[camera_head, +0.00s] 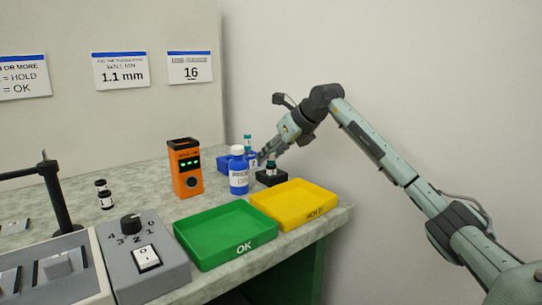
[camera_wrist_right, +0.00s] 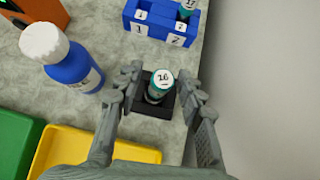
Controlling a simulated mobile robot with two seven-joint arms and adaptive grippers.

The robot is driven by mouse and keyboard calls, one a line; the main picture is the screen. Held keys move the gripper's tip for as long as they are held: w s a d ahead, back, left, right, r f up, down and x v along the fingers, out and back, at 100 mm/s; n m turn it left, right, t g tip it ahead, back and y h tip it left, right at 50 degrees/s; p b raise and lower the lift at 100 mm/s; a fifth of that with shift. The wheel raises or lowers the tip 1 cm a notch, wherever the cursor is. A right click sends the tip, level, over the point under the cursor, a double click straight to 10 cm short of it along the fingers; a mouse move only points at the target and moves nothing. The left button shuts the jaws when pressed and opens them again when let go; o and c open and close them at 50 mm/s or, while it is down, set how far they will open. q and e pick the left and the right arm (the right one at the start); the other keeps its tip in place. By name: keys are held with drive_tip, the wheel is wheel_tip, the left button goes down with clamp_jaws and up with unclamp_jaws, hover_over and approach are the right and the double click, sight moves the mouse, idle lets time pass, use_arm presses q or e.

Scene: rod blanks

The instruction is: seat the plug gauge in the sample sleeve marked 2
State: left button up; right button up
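A plug gauge with a teal body and a white numbered top (camera_wrist_right: 160,82) stands upright in a black block (camera_wrist_right: 149,134); the number looks like 16 or 26. My right gripper (camera_wrist_right: 159,76) is open, with one finger on each side of the gauge, apparently apart from it. In the head view, the right gripper (camera_head: 268,152) is at the black block (camera_head: 271,179). The blue holder (camera_wrist_right: 155,31), with places marked 1 and 2, lies beyond. Another teal piece (camera_wrist_right: 187,10) stands at its far right, near mark 2. The sleeve openings are hard to see. My left gripper is not in view.
A blue bottle with a white cap (camera_head: 238,172) stands close to the left of the right gripper. An orange device (camera_head: 185,168) is further left. Yellow (camera_head: 325,208) and green (camera_head: 201,263) trays lie in front. The table edge is close on the right.

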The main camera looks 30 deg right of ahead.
drive_tip(key=v, duration=1.1)
drive_tip(key=shift+s+r, duration=0.2)
drive_tip(key=shift+s, duration=0.1)
